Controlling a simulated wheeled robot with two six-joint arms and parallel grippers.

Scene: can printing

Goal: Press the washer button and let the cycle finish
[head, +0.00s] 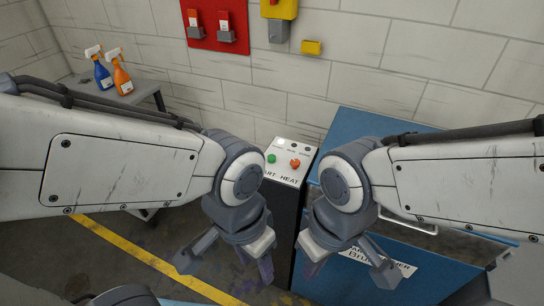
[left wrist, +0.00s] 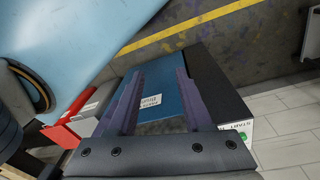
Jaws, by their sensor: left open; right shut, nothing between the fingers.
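A control panel (head: 288,150) tops a dark pedestal, with a green button (head: 271,159), an orange-red button (head: 295,163) and a row of small lamps, one bright white. Its printed label reads partly "ART HEAT"; my left arm covers the rest. The panel's edge and green button (left wrist: 243,136) show in the left wrist view. A blue machine (head: 372,124) stands to the right, its front label partly hidden. My left gripper (head: 225,270) is open and empty, in front of the pedestal and below the panel. My right gripper (head: 345,276) is shut and empty before the blue machine. Neither touches a button.
A grey side table (head: 144,88) at the left bears blue (head: 102,72) and orange (head: 122,78) spray bottles. A red board (head: 215,22) and a yellow box (head: 311,47) are on the wall. A yellow floor line (head: 140,252) runs at the left. A red box (left wrist: 66,128) is in the wrist view.

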